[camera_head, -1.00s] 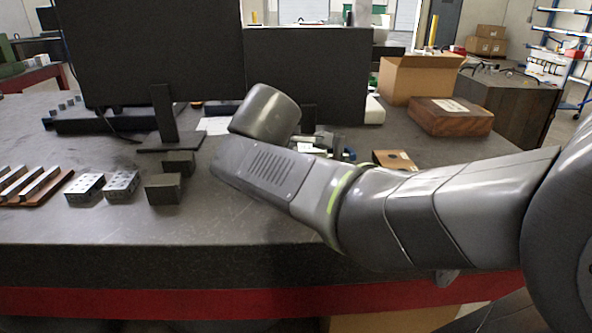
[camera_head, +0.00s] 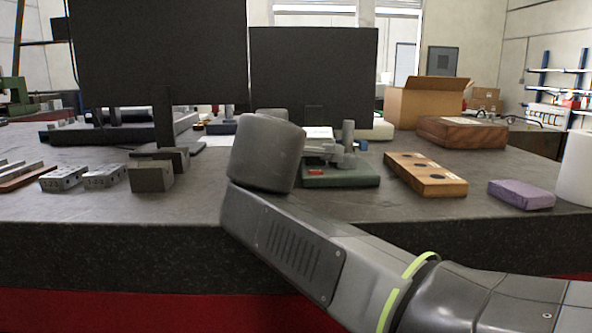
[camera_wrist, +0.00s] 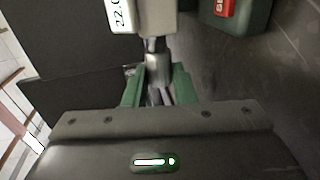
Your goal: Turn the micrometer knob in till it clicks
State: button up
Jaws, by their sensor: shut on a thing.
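The micrometer's pale body (camera_wrist: 150,14) is at the top of the wrist view, with a number label that seems to begin 22. Its metal knob (camera_wrist: 155,62) points down from the body. My gripper (camera_wrist: 158,88) has green fingers, one on each side of the knob, and is shut on it. The green stand base (camera_wrist: 250,14) with a red label is at the upper right. In the head view the green base (camera_head: 338,176) stands on the bench right of my arm, with a small grey post on it. My arm hides the gripper there.
A wooden block with holes (camera_head: 425,174) and a purple block (camera_head: 521,194) lie right of the stand. Metal blocks (camera_head: 150,176) are at the left. Two dark monitors (camera_head: 314,80) stand behind. A cardboard box (camera_head: 425,103) is at the back right.

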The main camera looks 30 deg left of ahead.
jog(key=shift+f+t+y+b, duration=0.3)
jog(key=shift+t+b, duration=0.5)
jog(key=shift+b, duration=1)
jog(key=shift+r, duration=0.1)
jog(key=o, duration=1)
jog(key=shift+s, duration=0.15)
jog(key=p+v, duration=0.3)
jog(key=v, duration=0.7)
jog(key=shift+s+d+r, duration=0.15)
jog(key=shift+p+v, duration=0.65)
jog(key=shift+v, duration=0.95)
